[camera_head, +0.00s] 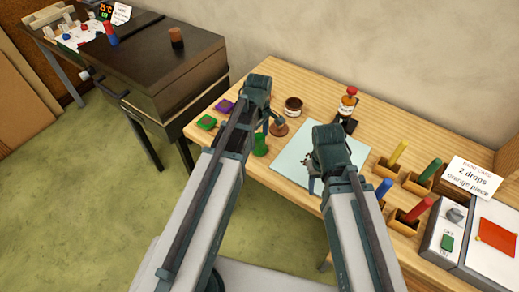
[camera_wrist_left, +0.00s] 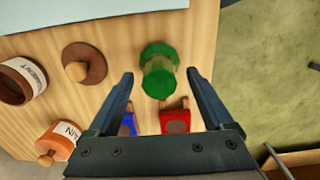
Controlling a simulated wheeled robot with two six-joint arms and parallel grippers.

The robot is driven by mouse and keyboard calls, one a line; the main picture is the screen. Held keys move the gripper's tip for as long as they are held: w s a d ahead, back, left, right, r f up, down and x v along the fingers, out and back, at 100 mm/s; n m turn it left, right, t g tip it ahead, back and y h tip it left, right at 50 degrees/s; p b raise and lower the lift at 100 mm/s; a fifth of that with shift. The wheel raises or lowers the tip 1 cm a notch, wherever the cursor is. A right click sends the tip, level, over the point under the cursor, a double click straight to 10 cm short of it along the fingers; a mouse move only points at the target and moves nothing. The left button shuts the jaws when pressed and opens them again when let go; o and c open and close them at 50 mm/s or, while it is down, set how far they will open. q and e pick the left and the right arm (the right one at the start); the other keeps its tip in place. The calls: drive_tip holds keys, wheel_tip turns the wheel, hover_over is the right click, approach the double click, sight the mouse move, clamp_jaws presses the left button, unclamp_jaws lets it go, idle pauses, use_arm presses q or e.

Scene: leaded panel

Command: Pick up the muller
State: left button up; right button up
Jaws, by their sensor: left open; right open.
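A green spool-shaped piece (camera_head: 260,145), which I take to be the muller, stands on the wooden table near its front edge. In the left wrist view the green muller (camera_wrist_left: 160,70) lies between and slightly beyond the fingertips, with clear gaps on both sides. My left gripper (camera_head: 265,122) is open and empty above the table; its open fingers also show in the left wrist view (camera_wrist_left: 160,78). I cannot tell its height over the muller. My right gripper (camera_head: 318,182) is open over the pale blue sheet (camera_head: 290,155); its fingers are partly hidden by its arm.
A brown knobbed disc (camera_wrist_left: 84,63) sits close to the muller, with an open cement jar (camera_wrist_left: 20,80) and an orange jar (camera_wrist_left: 58,140) beyond. Blue (camera_wrist_left: 127,123) and red (camera_wrist_left: 175,120) pieces lie near the left fingers. Wooden holders with coloured sticks (camera_head: 398,153) stand right.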

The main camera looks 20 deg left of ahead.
sight(260, 142)
use_arm(q)
wheel_tip(260, 142, down, 3)
drive_tip(key=shift+d+f+b, duration=0.1)
drive_tip(key=shift+f+b, duration=0.05)
drive_tip(key=shift+b, duration=0.95)
use_arm(e)
wheel_tip(260, 142, down, 3)
drive_tip(key=shift+f, duration=0.1)
use_arm(q)
drive_tip(key=shift+c, duration=0.2)
clamp_jaws()
